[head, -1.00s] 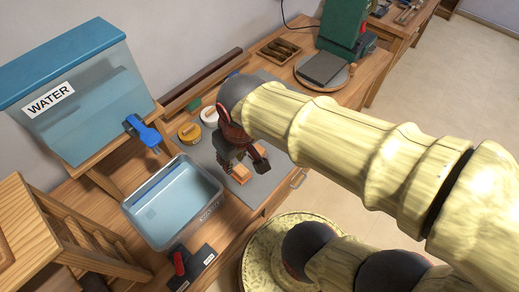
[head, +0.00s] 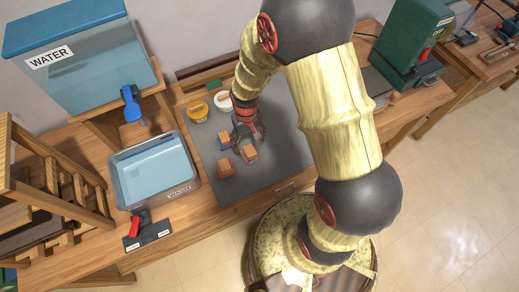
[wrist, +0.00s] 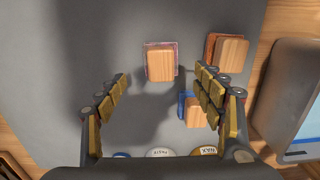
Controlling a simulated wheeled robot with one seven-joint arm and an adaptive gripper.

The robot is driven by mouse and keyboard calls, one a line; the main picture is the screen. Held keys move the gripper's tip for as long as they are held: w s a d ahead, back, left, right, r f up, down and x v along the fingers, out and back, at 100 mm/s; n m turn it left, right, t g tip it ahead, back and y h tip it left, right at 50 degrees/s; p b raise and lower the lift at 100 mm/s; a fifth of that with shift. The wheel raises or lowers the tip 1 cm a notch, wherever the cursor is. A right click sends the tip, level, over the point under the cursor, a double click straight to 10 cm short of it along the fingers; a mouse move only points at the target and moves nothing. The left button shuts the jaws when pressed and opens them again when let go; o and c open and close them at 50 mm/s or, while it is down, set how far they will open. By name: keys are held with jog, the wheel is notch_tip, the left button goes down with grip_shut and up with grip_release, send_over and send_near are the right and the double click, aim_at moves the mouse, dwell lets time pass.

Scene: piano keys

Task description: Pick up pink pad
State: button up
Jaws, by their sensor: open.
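The pink pad (wrist: 176,59) lies on the grey mat with a wooden block on its top; only its thin pink rim shows in the wrist view. In the head view the pink pad (head: 251,160) is just below my gripper (head: 248,133). My gripper (wrist: 163,76) is open and empty, and the pad appears ahead of the fingertips, between their lines. A blue pad (wrist: 182,104) under a wooden block is near the right finger. A brown pad (wrist: 211,48) with a wooden block lies to the upper right.
The grey mat (head: 270,170) has free room right of the pads. A clear water tub (head: 155,175) stands to the left. A yellow tin (head: 197,110) and a white tin (head: 223,101) stand at the mat's back. A red-handled switch (head: 137,226) is at the front left.

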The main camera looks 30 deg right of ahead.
aim_at(249, 148)
jog(key=shift+w, duration=0.25)
jog(key=shift+w+a+f, duration=0.1)
jog(key=shift+a+f, duration=0.05)
jog(key=shift+f, duration=0.2)
jog(key=shift+f+b, duration=0.75)
jog(key=shift+f, duration=2.85)
jog(key=shift+c, duration=0.8)
jog(key=c, duration=1.1)
jog(key=shift+r, duration=0.15)
